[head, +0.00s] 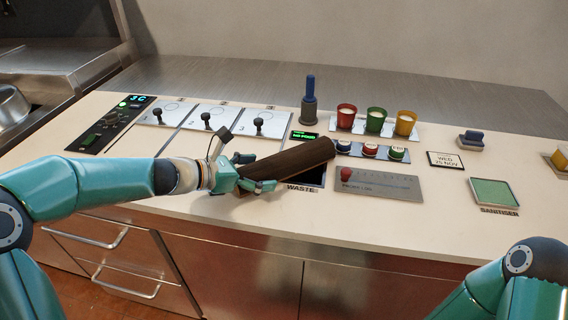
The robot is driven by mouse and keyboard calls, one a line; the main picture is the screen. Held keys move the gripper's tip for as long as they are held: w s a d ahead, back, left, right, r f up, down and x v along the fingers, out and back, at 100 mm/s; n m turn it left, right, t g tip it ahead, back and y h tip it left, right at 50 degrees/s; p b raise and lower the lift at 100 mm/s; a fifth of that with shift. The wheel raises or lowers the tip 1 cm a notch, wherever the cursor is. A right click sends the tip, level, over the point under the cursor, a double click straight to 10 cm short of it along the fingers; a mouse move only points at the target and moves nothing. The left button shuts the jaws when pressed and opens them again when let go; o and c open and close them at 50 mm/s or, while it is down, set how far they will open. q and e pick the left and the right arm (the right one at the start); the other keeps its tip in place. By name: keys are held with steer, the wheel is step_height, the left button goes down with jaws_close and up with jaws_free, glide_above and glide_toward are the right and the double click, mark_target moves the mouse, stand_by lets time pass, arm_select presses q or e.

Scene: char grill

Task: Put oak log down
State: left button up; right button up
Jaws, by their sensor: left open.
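The oak log (298,160) is a dark brown cylinder lying slantwise on or just above the counter, its right end higher in the picture. It overlaps part of the dark waste opening (313,176); whether it touches the counter I cannot tell. My left gripper (253,172) is open at the log's left end, with teal fingers on either side of that end. My right arm shows only at the lower right, and its gripper is out of view.
Behind the log are a blue-handled tool (310,98), red, green and yellow cups (376,121) and small round-topped pots (370,150). A probe log plate (385,186) is to the right. Lever panels (210,118) are at left. The front right counter is clear.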

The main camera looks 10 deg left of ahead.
arm_select(q)
steer(key=shift+c, duration=0.2)
steer(key=c, duration=1.7)
